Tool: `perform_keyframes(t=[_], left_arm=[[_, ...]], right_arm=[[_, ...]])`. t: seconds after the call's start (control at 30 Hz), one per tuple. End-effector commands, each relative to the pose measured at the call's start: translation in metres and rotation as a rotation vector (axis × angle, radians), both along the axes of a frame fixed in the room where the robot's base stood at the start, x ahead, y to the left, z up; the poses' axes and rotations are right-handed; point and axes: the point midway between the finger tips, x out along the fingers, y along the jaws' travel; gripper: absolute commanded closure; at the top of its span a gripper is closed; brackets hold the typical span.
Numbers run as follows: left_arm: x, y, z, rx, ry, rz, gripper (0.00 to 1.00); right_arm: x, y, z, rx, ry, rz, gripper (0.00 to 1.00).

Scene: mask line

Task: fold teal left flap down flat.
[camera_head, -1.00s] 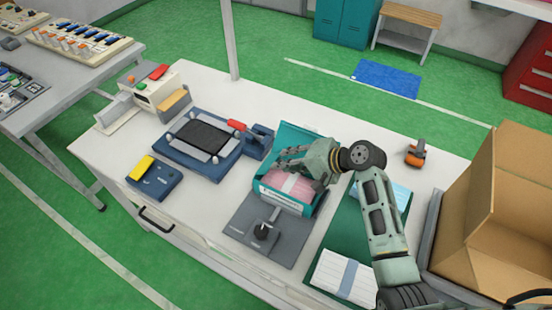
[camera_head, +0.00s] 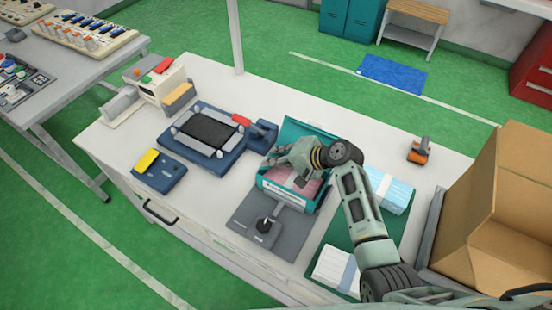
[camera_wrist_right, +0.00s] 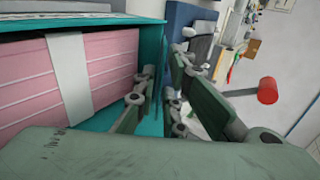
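The open teal box (camera_head: 318,131) stands on the white table with a pink pack (camera_head: 305,185) inside and a pale label on its front. In the right wrist view the pink pack (camera_wrist_right: 110,65) has a white band, and a teal panel (camera_wrist_right: 157,45) rises beside it. My right gripper (camera_head: 272,162) is at the box's left side in the head view. In the wrist view its fingers lie on either side of the teal panel's edge. Whether they press on it cannot be told. The arm hides part of the box. My left gripper is not in view.
A dark grey plate with a black knob (camera_head: 264,225) is in front of the box. A blue press with a red handle (camera_head: 241,119) stands to its left. Blue-white packs (camera_head: 388,190) lie on a green mat to the right, beside a cardboard box (camera_head: 475,240).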

Motion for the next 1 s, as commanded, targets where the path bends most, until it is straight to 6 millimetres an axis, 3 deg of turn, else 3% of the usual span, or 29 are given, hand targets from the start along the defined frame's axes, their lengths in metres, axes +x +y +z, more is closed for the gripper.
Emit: perform_keyframes(t=[0.4, 0.7, 1.0], left_arm=[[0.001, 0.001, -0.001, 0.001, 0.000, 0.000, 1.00], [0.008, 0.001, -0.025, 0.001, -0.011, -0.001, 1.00], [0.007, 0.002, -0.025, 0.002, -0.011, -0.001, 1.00]], right_arm=[[0.000, 0.000, 0.000, 0.001, -0.001, 0.000, 1.00], [-0.002, -0.002, -0.009, 0.089, -0.058, -0.001, 1.00], [-0.002, -0.003, -0.005, 0.104, -0.069, -0.001, 1.00]])
